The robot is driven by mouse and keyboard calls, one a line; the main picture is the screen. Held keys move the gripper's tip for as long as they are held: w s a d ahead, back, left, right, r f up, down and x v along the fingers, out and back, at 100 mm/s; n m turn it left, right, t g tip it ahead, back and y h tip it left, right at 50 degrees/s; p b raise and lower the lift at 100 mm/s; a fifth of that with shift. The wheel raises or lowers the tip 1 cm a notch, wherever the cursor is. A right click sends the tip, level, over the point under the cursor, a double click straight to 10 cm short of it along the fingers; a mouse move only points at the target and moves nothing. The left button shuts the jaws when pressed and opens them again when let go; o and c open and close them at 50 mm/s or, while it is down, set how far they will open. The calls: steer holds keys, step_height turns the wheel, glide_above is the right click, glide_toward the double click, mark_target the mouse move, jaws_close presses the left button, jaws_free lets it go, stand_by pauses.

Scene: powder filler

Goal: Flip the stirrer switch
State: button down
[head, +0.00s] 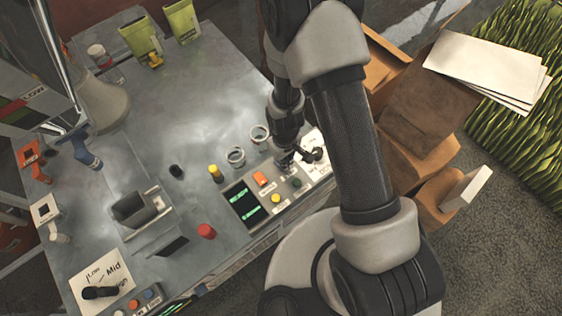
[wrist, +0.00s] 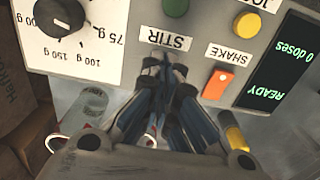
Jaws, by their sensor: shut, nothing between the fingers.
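The control panel (wrist: 203,22) shows upside down in the wrist view, with a white STIR label (wrist: 165,39). The stirrer switch itself is not clearly visible; my fingers cover the spot beside that label. My gripper (wrist: 164,70) is shut and empty, its fingertips at the STIR label's edge; I cannot tell whether they touch the panel. In the head view my gripper (head: 284,161) points down at the panel's back edge, between the orange switch and the dose dial.
Close by are the orange shake switch (wrist: 218,84), a green button (wrist: 177,6), a yellow button (wrist: 248,23), the dose dial (wrist: 60,17) and the display (wrist: 279,60). Metal rings (head: 236,156) and a yellow-topped post (head: 215,172) stand left of my gripper. A red knob (head: 206,231) is nearer.

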steer(key=shift+f+b, duration=0.85)
steer(key=shift+f, duration=0.2)
stand_by(0.4)
steer(key=shift+r+p, duration=2.6)
steer(key=shift+r, duration=0.95)
